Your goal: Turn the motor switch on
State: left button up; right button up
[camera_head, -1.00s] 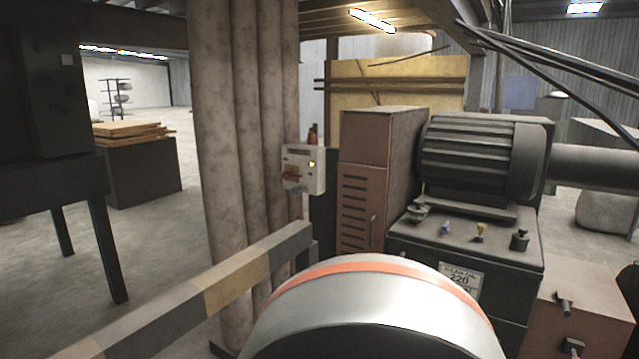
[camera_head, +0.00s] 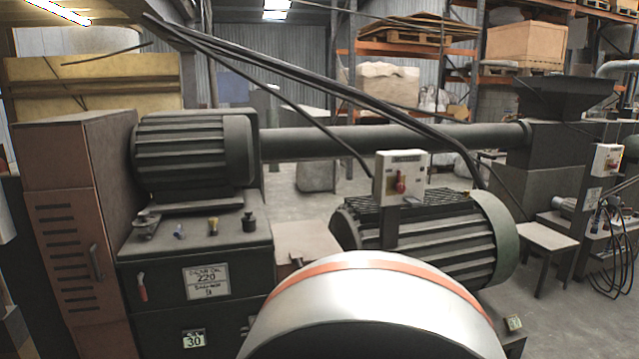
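A pale switch box (camera_head: 401,176) with a red switch on its front stands on a dark post, right of centre. It is in front of a large ribbed motor (camera_head: 455,240). A second, similar pale switch box (camera_head: 606,160) with a red part shows at the far right. I cannot tell from its small red switch whether either one is on or off. A smaller ribbed motor (camera_head: 190,148) sits on a dark green cabinet (camera_head: 165,270) at the left. Neither of my grippers is in view.
A brown cabinet (camera_head: 75,180) stands at the left. A long dark pipe (camera_head: 390,137) crosses behind the switch box, and black cables (camera_head: 330,90) slope down past it. A small table (camera_head: 540,237) and hanging cables (camera_head: 625,235) are at the right. Open floor shows at lower right.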

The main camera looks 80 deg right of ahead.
aim_at(399, 188)
jog(key=z, duration=3.05)
jog(key=i+l+z, duration=0.1)
jog(key=i+l, duration=0.8)
jog(key=l, duration=0.05)
